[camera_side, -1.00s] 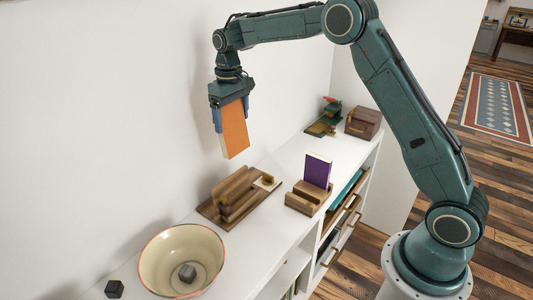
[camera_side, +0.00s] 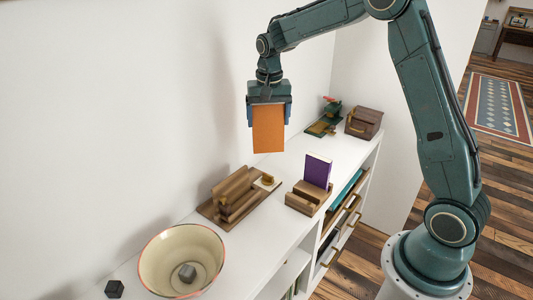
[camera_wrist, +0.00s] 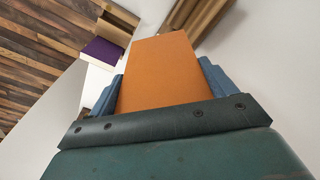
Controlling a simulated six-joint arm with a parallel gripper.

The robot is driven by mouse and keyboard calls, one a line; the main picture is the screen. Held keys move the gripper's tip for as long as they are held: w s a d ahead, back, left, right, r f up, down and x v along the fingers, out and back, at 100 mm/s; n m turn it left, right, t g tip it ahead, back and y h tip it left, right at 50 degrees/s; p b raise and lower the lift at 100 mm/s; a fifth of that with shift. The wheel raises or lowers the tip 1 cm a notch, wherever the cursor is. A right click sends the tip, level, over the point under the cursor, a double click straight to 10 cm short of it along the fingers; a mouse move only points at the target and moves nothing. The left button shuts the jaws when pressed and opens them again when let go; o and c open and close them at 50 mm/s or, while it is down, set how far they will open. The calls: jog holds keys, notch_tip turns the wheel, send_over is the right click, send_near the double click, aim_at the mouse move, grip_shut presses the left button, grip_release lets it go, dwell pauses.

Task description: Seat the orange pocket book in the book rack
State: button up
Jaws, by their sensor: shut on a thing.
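My gripper (camera_side: 269,117) is shut on the orange pocket book (camera_side: 268,133), which hangs upright below it, in the air above the white shelf top. In the wrist view the orange book (camera_wrist: 163,70) lies between the two blue fingers. A small wooden rack (camera_side: 304,203) on the shelf holds an upright purple book (camera_side: 317,171). A second wooden stand with raised bars on a flat base (camera_side: 212,210) is to its left. I cannot tell which of the two is the book rack. The orange book touches neither of them.
A wooden box (camera_side: 363,122) and a green object (camera_side: 325,119) stand at the far end. The wall (camera_side: 120,110) is close behind.

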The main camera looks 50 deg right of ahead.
jog(key=s+d+f+m+h, duration=0.1)
jog(key=s+d+m, duration=0.5)
jog(key=s+m, duration=0.35)
notch_tip(320, 180, down, 20)
jog(key=shift+s+f+g, duration=0.15)
jog(key=shift+s+g, duration=0.05)
jog(key=shift+g, duration=0.1)
dwell(0.8)
jog(key=shift+d+f+n, duration=0.1)
jog(key=shift+n, duration=0.15)
jog(key=o, duration=1.7)
notch_tip(320, 180, up, 12)
jog(key=a, duration=0.2)
jog(key=shift+a, duration=0.1)
